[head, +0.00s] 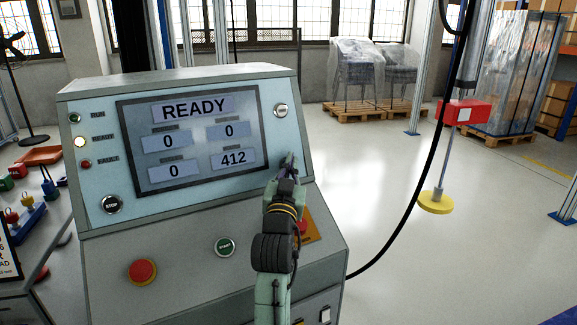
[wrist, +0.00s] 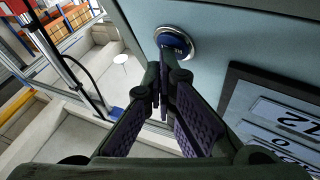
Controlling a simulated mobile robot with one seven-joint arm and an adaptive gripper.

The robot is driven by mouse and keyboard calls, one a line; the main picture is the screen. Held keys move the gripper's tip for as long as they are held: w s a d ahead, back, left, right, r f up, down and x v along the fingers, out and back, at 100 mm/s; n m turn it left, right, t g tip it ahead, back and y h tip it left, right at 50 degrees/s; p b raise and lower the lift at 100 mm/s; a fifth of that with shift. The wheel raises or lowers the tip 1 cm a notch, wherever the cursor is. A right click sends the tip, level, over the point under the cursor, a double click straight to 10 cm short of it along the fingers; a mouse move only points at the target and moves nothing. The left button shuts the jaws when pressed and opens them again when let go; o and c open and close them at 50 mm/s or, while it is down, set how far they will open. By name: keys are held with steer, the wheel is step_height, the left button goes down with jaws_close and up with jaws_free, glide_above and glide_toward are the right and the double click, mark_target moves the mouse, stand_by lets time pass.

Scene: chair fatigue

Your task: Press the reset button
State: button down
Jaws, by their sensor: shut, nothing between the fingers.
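My gripper (head: 287,166) is shut and empty, its fingertips at the lower right of the console's upper panel, right of the screen. In the wrist view the closed fingertips (wrist: 164,82) point at a round blue button (wrist: 172,40) in a silver ring. The tips overlap the button's lower edge in that view; I cannot tell whether they touch it. Its lettering is partly hidden and too small to read. In the head view my gripper hides this button. The console screen (head: 192,140) reads READY, with 0, 0, 0 and 412.
The console also carries a black stop button (head: 112,204), a pale button (head: 281,110), a green start button (head: 225,245) and a red mushroom button (head: 142,271). Floor to the right is open, with a hanging black cable (head: 431,165).

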steer(key=shift+s+d+r, duration=0.15)
steer(key=shift+s+d, duration=0.2)
steer(key=shift+s, duration=0.35)
steer(key=shift+p, duration=0.3)
steer(key=s, duration=0.1)
steer(key=s+d+p, duration=0.1)
steer(key=s+d+r, duration=0.1)
steer(key=s, duration=0.1)
steer(key=shift+s+d+r, duration=0.1)
steer(key=shift+d, duration=0.1)
stand_by(0.3)
